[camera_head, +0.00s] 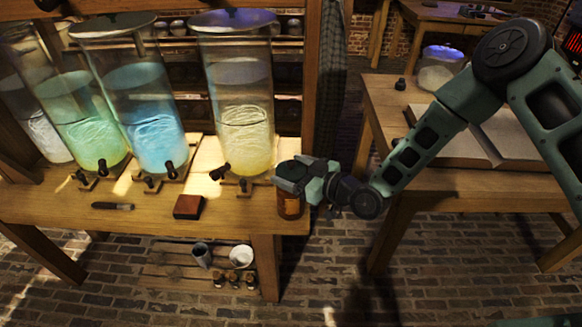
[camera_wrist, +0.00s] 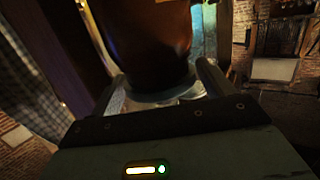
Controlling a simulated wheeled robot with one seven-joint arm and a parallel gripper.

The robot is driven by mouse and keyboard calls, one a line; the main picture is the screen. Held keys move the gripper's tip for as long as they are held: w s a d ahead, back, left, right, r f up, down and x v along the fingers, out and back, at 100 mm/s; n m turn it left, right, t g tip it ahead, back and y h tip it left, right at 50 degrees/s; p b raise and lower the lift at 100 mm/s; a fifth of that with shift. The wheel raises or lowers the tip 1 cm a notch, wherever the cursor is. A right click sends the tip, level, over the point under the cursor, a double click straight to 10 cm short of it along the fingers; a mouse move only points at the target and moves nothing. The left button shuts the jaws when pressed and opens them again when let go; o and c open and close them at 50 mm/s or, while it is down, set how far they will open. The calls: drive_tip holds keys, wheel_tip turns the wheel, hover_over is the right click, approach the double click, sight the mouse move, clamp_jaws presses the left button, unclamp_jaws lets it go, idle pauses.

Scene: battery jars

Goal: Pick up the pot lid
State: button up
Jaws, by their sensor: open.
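A brown jar (camera_head: 289,207) stands at the right end of the wooden table. My gripper (camera_head: 290,178) is over its top and hides it in the head view. In the wrist view the dark brown jar (camera_wrist: 150,45) fills the upper middle. A pale, glassy rim that looks like the pot lid (camera_wrist: 168,98) shows at the jar's end nearest my palm. My gripper (camera_wrist: 163,80) is open, with one finger on each side of the lid and jar end. I cannot tell whether the fingers touch it.
Tall glass jars with yellow (camera_head: 243,140), blue (camera_head: 160,145) and green (camera_head: 90,140) liquid stand on the left table, their taps facing front. A small red-brown box (camera_head: 189,207) lies near the edge. A second table (camera_head: 450,185) with an open book (camera_head: 515,135) stands at right.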

drive_tip(key=shift+w+a, duration=0.15)
drive_tip(key=shift+a, duration=0.1)
drive_tip(key=c, duration=0.7)
